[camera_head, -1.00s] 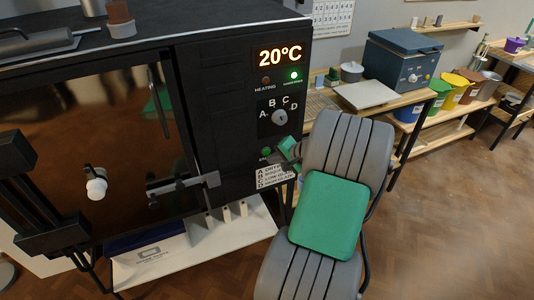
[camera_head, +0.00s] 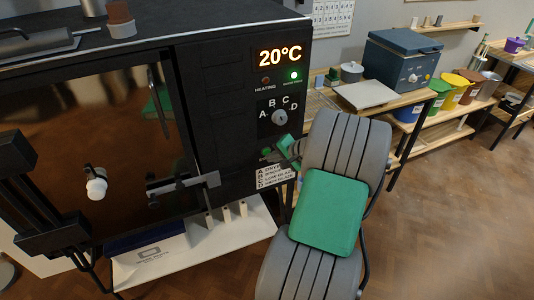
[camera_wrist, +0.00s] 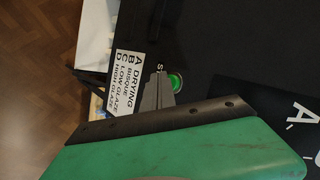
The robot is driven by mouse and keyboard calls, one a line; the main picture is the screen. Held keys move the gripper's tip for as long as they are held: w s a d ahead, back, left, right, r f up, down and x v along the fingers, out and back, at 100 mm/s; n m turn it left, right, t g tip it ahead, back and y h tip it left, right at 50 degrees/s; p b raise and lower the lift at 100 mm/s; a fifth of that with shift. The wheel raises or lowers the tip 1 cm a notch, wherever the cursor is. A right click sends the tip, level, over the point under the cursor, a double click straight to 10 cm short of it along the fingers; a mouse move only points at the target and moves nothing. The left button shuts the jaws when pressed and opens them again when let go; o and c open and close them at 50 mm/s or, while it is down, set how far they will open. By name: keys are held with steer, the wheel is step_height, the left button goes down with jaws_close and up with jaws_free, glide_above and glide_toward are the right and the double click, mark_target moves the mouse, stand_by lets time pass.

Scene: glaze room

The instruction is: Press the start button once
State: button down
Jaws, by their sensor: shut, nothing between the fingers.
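The green start button (camera_head: 266,153) sits on the black kiln's front panel, below the dial, partly hidden by my gripper (camera_head: 278,155) in the head view. In the wrist view, the round green button (camera_wrist: 175,82) shows with a light rim. My gripper (camera_wrist: 159,78) is shut and empty, its grey fingers pointing at the panel. The fingertips are right beside the button in that picture and cover part of its label. I cannot tell whether they touch it. The kiln display (camera_head: 280,55) reads 20°C.
The mode dial (camera_head: 280,117) with letters A to D is above the button. A green lamp (camera_head: 294,75) is lit; the heating lamp (camera_head: 266,81) looks unlit. A door latch (camera_head: 190,185) juts out at left. A bench (camera_head: 330,100) stands at right.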

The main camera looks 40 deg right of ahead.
steer(key=shift+w+d, duration=0.15)
steer(key=shift+w, duration=0.3)
stand_by(0.5)
steer(key=shift+s+a, duration=0.25)
steer(key=shift+s, duration=0.6)
steer(key=s, duration=0.1)
steer(key=s+a+p, duration=0.1)
steer(key=s, duration=0.2)
steer(key=shift+s+a, duration=0.25)
steer(key=shift+s, duration=0.15)
stand_by(0.5)
